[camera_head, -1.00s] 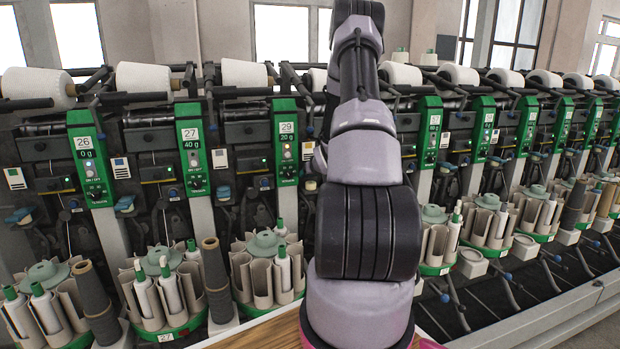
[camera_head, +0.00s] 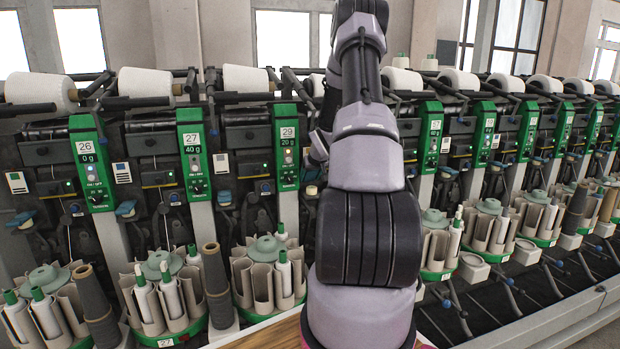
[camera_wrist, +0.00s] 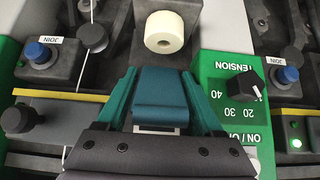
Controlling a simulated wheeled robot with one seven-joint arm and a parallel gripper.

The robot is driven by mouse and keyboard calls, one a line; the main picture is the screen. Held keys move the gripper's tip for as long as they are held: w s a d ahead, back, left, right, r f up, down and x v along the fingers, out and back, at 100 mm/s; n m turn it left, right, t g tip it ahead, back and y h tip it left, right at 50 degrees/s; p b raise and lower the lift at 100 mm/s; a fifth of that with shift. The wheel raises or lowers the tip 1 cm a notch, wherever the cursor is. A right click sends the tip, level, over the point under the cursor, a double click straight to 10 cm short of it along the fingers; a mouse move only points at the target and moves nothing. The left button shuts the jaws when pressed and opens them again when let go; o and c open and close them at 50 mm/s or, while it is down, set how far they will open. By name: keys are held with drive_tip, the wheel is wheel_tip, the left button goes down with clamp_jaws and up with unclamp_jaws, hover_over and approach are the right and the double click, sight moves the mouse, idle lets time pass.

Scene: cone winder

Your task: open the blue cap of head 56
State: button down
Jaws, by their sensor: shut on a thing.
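The blue cap (camera_wrist: 160,96) is a teal-blue flap in the middle of the wrist view. My gripper (camera_wrist: 160,78) is shut on it, with one teal finger along its left side and one along its right. A small pale plate shows at the cap's near edge. In the head view my arm hides the gripper and the cap it holds. No head number shows in the wrist view, so I cannot read which head this is.
A green panel (camera_wrist: 228,112) with a black tension knob (camera_wrist: 249,83) stands close right of the gripper. A cream spool (camera_wrist: 164,32) is beyond the cap. Blue join buttons (camera_wrist: 37,52) lie on both sides. Bobbin magazines (camera_head: 160,305) line the machine's front.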

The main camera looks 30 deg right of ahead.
drive_tip(key=shift+c, duration=1.8)
unclamp_jaws()
drive_tip(key=shift+r, duration=0.1)
drive_tip(key=v, duration=1)
drive_tip(key=shift+s+r, duration=0.25)
